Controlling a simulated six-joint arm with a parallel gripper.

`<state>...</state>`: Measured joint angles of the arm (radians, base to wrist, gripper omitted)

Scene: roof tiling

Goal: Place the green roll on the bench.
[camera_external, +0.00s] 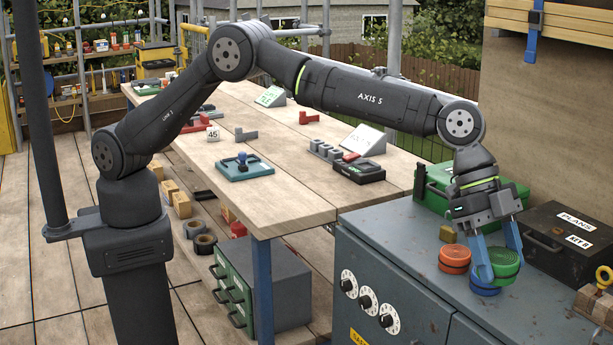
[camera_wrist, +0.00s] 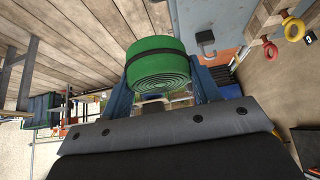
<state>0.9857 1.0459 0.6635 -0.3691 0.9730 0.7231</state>
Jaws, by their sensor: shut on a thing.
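The green roll (camera_external: 503,263) is a coiled strip held between the blue fingers of my gripper (camera_external: 497,262). My gripper points down over the blue-grey cabinet top at the right of the external view. In the wrist view the green roll (camera_wrist: 162,64) sits between the fingers (camera_wrist: 160,92), its spiral side facing the camera. A blue roll (camera_external: 484,287) lies just below and left of the green one; I cannot tell whether they touch. The wooden bench (camera_external: 290,150) stretches left and back from the cabinet, with its near end clear.
Orange-red rolls (camera_external: 454,259) are stacked left of my gripper on the cabinet top (camera_external: 400,240). A green case (camera_external: 432,190) and a black box (camera_external: 570,240) stand behind. The bench carries a teal tray (camera_external: 245,172), a black tray (camera_external: 358,171) and grey blocks (camera_external: 325,151).

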